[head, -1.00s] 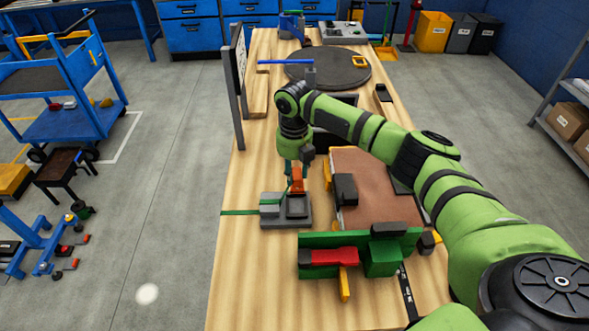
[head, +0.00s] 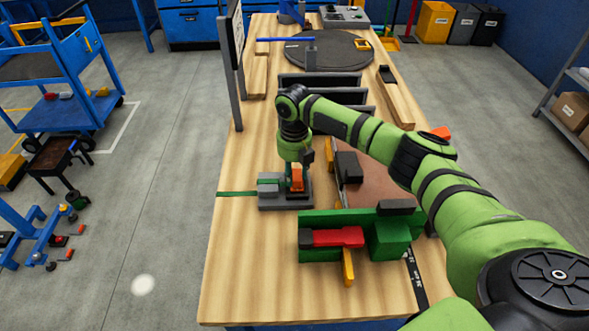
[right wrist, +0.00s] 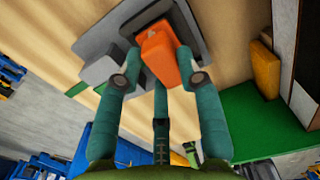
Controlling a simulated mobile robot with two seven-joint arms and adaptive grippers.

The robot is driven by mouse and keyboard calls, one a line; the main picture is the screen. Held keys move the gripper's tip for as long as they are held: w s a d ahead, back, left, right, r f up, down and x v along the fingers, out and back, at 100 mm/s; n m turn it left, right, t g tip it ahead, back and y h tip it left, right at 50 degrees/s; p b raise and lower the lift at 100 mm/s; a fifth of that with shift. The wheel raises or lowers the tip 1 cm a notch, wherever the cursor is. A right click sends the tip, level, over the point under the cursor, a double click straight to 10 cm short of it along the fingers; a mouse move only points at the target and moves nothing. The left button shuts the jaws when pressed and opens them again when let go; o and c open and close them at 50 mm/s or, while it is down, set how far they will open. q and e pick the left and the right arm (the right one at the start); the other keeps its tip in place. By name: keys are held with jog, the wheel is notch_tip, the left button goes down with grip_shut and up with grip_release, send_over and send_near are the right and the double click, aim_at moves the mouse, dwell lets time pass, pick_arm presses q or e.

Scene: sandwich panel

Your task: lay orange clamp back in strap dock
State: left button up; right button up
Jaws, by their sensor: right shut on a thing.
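The orange clamp (head: 297,179) is between the fingers of my right gripper (head: 296,172), directly over the grey strap dock (head: 272,203). I cannot tell whether the clamp touches the dock floor. A green strap (head: 236,194) runs out from the dock's left side. My left gripper is not in view.
A green fixture with a red clamp (head: 338,238) stands just in front of the dock. A brown panel (head: 382,187) and a black block (head: 348,166) lie to the right. The table's left front (head: 240,270) is clear.

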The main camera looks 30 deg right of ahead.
jog(key=o, duration=1.2)
jog(key=shift+o, duration=0.2)
notch_tip(320, 180, up, 12)
